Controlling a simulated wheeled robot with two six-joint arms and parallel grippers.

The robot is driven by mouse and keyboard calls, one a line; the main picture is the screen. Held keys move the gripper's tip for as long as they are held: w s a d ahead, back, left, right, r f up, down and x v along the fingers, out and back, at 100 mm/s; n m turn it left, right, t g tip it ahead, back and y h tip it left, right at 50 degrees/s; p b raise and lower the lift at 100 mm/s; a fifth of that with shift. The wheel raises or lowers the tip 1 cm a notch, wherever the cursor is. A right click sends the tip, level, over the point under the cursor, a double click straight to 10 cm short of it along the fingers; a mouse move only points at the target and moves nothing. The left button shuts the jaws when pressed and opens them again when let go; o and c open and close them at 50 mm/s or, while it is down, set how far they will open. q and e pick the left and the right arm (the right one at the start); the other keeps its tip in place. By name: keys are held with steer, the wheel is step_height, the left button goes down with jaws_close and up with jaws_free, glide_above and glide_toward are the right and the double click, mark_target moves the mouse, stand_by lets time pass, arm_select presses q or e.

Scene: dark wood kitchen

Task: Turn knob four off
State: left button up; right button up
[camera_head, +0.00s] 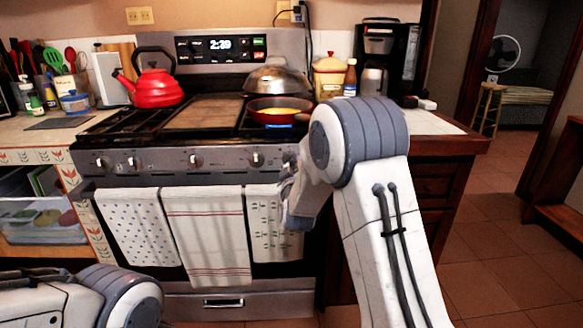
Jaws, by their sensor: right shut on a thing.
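The stove's front panel (225,162) carries a row of knobs. Two knobs, the leftmost knob (102,163) and its neighbour (134,163), sit at the left. A middle knob (196,160) and another knob (257,159) further right are uncovered. My right gripper (288,168) is at the right end of the panel, shut on the knob there; its fingers and my wrist largely hide that knob. How far the held knob is turned cannot be seen. My left gripper is out of view; only part of my left arm shows at the lower left.
A red kettle (154,82), a red pan (279,110) with yellow contents and a domed lid (278,79) are on the stovetop. Towels, including a striped towel (207,235), hang below the knobs. A coffee maker (386,58) stands on the right counter. Floor at right is open.

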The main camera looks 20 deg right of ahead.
steer(key=m+b, duration=0.2)
steer(key=m, duration=0.1)
steer(key=m+b, duration=0.2)
steer(key=m, duration=0.1)
steer(key=shift+a+f+m, duration=0.15)
steer(key=shift+f+m, duration=0.05)
steer(key=shift+m, duration=0.2)
steer(key=m+b, duration=0.4)
steer(key=m, duration=0.2)
steer(key=shift+a+b, duration=0.1)
steer(key=shift+b, duration=0.25)
steer(key=m+b, duration=0.3)
steer(key=m, duration=0.1)
steer(key=m+b, duration=0.3)
steer(key=shift+a+m, duration=0.1)
steer(key=shift+m, duration=0.2)
steer(key=m+b, duration=0.3)
steer(key=shift+r, duration=0.1)
steer(key=shift+r+m+b, duration=0.2)
steer(key=shift+m+b, duration=0.55)
steer(key=shift+m, duration=0.35)
steer(key=o, duration=1.4)
steer(key=shift+c, duration=0.2)
